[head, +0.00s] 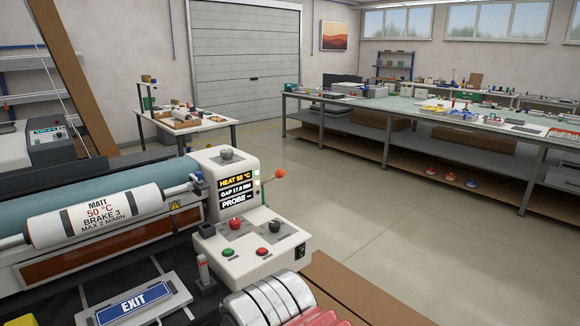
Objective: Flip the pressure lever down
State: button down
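The pressure lever appears to be the short dark rod with an orange ball knob (280,174) on the right side of the laminator's control head (226,166). It sticks out to the right and tilts slightly up. The control head has a display (236,191) reading HEAT 50 °C, GAP 17.8 MM and PROBE --, with small indicator lights beside it. A grey knob (226,155) sits on top of the head. My gripper is not in view.
Below the head, a white control panel (252,246) carries a red knob, a black knob, and green and red buttons. A labelled white roller (95,216) lies left. An EXIT sign (134,303) and silver rolls (268,300) are in front. Open floor (400,220) lies right.

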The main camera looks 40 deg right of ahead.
aim_at(279, 173)
jog(key=u, duration=0.05)
jog(key=i, duration=1)
jog(key=z, duration=0.05)
